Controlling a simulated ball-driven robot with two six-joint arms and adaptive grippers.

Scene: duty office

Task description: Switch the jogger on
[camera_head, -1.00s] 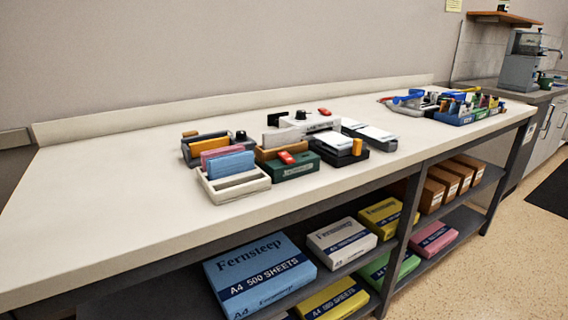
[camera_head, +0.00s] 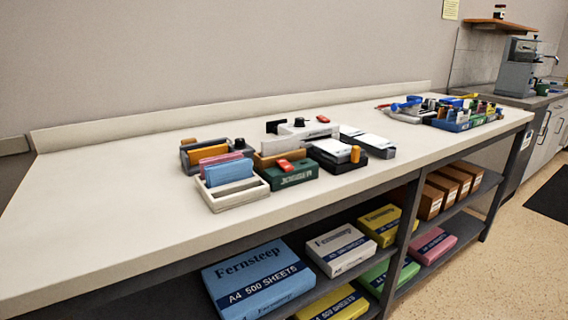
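Several small machines and trays stand in a group on the long white bench. A green machine (camera_head: 292,178) with a red rocker switch (camera_head: 285,165) on top sits at the front of the group. Behind it is a white machine (camera_head: 305,130) with a black knob (camera_head: 299,122) and a red switch (camera_head: 323,118). Beside them is a dark machine (camera_head: 338,155) with an orange part (camera_head: 355,154) and white paper on top. I cannot tell which one is the jogger, nor any switch's position. Neither of my grippers is in view.
A white tray (camera_head: 222,200) holding blue and pink pads and a dark tray (camera_head: 187,163) stand left of the machines. More stationery in a blue tray (camera_head: 452,126) is farther right. The bench's left part (camera_head: 110,200) is clear. Paper packs (camera_head: 258,280) fill the shelf below.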

